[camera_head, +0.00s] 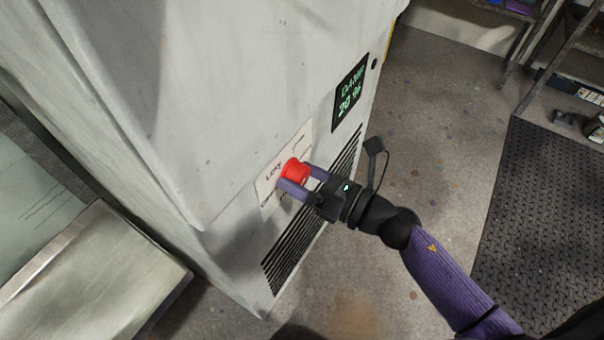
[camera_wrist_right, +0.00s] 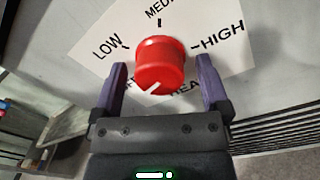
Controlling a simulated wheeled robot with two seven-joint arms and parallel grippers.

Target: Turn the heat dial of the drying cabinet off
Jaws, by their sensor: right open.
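The red heat dial (camera_head: 295,171) sticks out of a white label plate (camera_head: 268,197) low on the pale drying cabinet (camera_head: 215,110). In the right wrist view the dial (camera_wrist_right: 160,62) has a white mark on its lower left edge, pointing down-left. LOW, HIGH and part of MEDIUM show around it; the lettering below is partly hidden by the dial and my gripper. My right gripper (camera_head: 298,177) is open, one purple finger on each side of the dial. In the right wrist view, gaps show between dial and fingers (camera_wrist_right: 159,64). My left gripper is not in view.
A dark display (camera_head: 349,92) with green text sits above the dial. A slatted vent (camera_head: 290,243) lies below it. A metal surface (camera_head: 95,270) stands at the lower left. Open floor and a dark ribbed mat (camera_head: 545,215) lie to the right.

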